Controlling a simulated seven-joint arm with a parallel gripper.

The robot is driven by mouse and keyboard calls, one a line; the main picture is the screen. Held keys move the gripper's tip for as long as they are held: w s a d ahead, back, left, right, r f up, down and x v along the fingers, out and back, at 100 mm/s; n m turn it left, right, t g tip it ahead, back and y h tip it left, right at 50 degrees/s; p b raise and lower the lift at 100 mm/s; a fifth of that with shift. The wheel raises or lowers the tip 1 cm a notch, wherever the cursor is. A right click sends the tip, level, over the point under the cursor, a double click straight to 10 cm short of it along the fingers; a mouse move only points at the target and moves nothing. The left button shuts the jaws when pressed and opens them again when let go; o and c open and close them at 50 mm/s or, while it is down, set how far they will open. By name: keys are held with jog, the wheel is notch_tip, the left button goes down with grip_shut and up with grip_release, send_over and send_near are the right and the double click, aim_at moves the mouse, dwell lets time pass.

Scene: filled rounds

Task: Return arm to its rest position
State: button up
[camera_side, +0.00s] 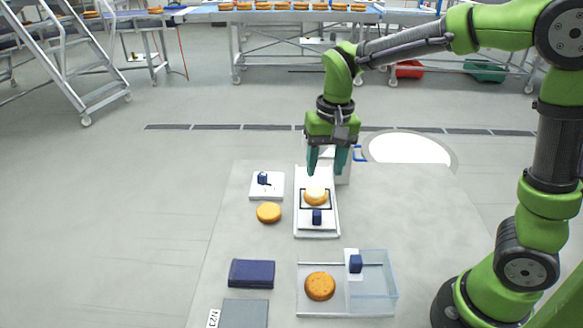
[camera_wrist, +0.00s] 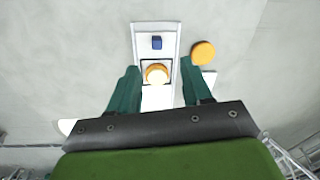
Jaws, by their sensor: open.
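My gripper (camera_side: 328,160) hangs pointing down over the far end of a white tray-like device (camera_side: 301,215). Its two dark green fingers are apart, with nothing between them; the wrist view also shows the open fingers (camera_wrist: 155,92). Below it on the device is a round orange-brown piece (camera_side: 316,198) with a pale top, inside a dark square outline. It also shows in the wrist view (camera_wrist: 157,74), beyond the fingertips. A small dark blue block (camera_side: 317,216) sits on the device in front of that piece.
A round (camera_side: 268,213) lies on the table left of the device, near a white plate (camera_side: 257,190) with a blue block. In front are a clear box (camera_side: 378,290) with another round (camera_side: 320,286), a navy block (camera_side: 251,273) and a grey pad (camera_side: 244,313).

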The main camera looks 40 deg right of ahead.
jog(key=s+r+n+t+y, duration=0.1)
jog(key=s+r+t, duration=0.5)
jog(key=s, duration=0.7)
jog(key=shift+d+r+n, duration=0.15)
jog(key=shift+d+n, duration=0.1)
jog(key=shift+n, duration=0.65)
